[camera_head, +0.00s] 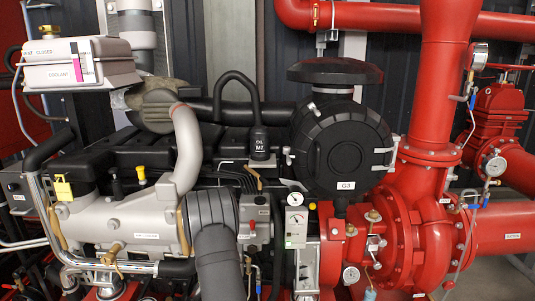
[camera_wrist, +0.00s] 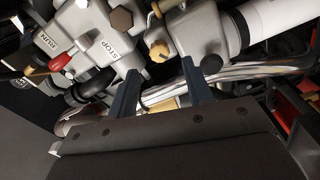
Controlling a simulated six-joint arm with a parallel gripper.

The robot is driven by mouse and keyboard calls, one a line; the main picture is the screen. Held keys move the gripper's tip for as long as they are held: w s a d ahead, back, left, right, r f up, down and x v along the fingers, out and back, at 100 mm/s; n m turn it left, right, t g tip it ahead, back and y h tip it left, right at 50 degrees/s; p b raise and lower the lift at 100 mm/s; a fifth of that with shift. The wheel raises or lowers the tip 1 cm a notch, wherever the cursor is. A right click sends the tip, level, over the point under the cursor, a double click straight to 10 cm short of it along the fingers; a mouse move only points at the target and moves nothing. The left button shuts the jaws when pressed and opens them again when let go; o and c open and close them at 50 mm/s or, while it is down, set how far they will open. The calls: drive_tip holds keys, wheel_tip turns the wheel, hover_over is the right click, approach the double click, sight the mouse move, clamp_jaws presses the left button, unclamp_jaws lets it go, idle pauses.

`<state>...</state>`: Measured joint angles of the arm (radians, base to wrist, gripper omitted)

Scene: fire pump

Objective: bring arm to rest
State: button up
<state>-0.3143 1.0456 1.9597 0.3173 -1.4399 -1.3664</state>
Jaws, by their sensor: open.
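My gripper (camera_wrist: 163,72) shows in the wrist view, with two dark blue-grey fingers standing apart and nothing held between them. A bright silver pipe (camera_wrist: 240,74) runs behind the fingers. Beyond the fingertips is a grey cast housing (camera_wrist: 100,42) marked STOP and RUN, with a red knob (camera_wrist: 62,61). Whether the fingertips touch any of this I cannot tell. I cannot make out my gripper in the head view. There the engine (camera_head: 125,215) stands at left and the red pump (camera_head: 405,235) at right.
In the head view, a round black housing (camera_head: 340,150) labelled G3, a coolant tank (camera_head: 115,68) and red pipes (camera_head: 360,15) crowd the space. Little free room shows.

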drive_tip(key=s, duration=1.2)
drive_tip(key=w+m, duration=1.7)
drive_tip(key=shift+w+m, duration=0.2)
drive_tip(key=shift+m, duration=0.2)
idle(0.4)
idle(1.2)
